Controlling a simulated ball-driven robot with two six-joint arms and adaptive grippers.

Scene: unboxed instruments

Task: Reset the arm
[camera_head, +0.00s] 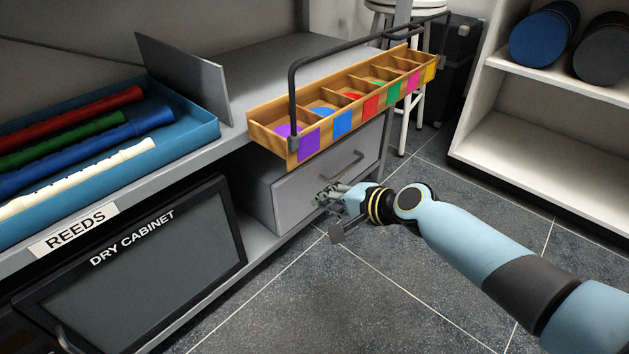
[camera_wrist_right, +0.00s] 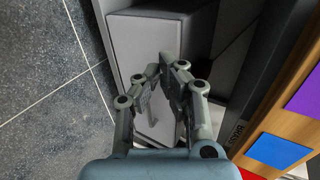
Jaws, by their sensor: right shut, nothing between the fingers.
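My right arm comes in from the right in the head view. Its gripper (camera_head: 328,197) is in front of the grey drawer (camera_head: 300,188), to the lower left of the drawer's bar handle (camera_head: 346,164). In the right wrist view the fingertips of this gripper (camera_wrist_right: 168,66) are close together with nothing held, against the grey drawer (camera_wrist_right: 140,40) behind them. Whether the fingers touch the drawer front is hard to tell. My left gripper is in neither view.
A wooden tray (camera_head: 253,129) with coloured compartments and a dark carrying bar sits above the drawer. A blue tray (camera_head: 205,128) holds several coloured instruments on the left. A white shelf (camera_head: 540,125) stands at right. The tiled floor (camera_head: 400,290) is clear around my arm.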

